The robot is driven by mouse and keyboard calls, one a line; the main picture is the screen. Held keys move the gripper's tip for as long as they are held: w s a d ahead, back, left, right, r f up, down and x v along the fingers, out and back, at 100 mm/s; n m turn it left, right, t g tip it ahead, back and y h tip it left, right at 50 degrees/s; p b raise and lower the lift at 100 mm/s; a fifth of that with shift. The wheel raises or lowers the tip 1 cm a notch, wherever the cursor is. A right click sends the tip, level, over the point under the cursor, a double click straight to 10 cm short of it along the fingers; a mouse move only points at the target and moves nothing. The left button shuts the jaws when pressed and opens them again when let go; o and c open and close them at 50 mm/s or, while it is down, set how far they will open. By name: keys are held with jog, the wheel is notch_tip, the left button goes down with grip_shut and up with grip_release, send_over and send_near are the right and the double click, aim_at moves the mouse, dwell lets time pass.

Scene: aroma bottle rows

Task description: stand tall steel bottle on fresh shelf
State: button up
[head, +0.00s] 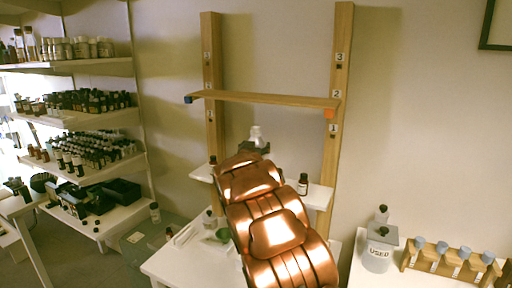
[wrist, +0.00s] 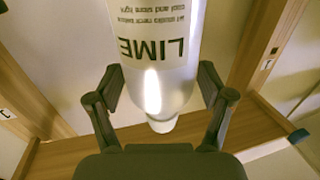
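A pale, shiny bottle labelled LIME (wrist: 158,75) fills the middle of the wrist view, upside down in that picture. My gripper (wrist: 160,85) has a finger against each side of it. In the head view my gripper (head: 256,148) is in front of the rack, below the upper wooden shelf (head: 265,98), with only the bottle's white top (head: 257,132) showing above it. The rest of the bottle is hidden by my arm. The wooden shelf also shows behind the bottle in the wrist view (wrist: 255,127). No shelf label reading "fresh" can be made out.
The wooden shelf is bare, slightly tilted, between numbered posts (head: 341,60). A white lower shelf (head: 319,193) holds a small dark bottle (head: 303,184). A container marked USED (head: 378,253) and a wooden rack with blue-topped vials (head: 450,262) are at right. Crowded bottle shelves (head: 85,120) are at left.

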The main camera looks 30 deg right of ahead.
jog(key=shift+o, duration=0.2)
jog(key=b+v, duration=0.3)
jog(key=v, duration=0.9)
jog(key=shift+r+b, duration=0.15)
jog(key=shift+b, duration=0.25)
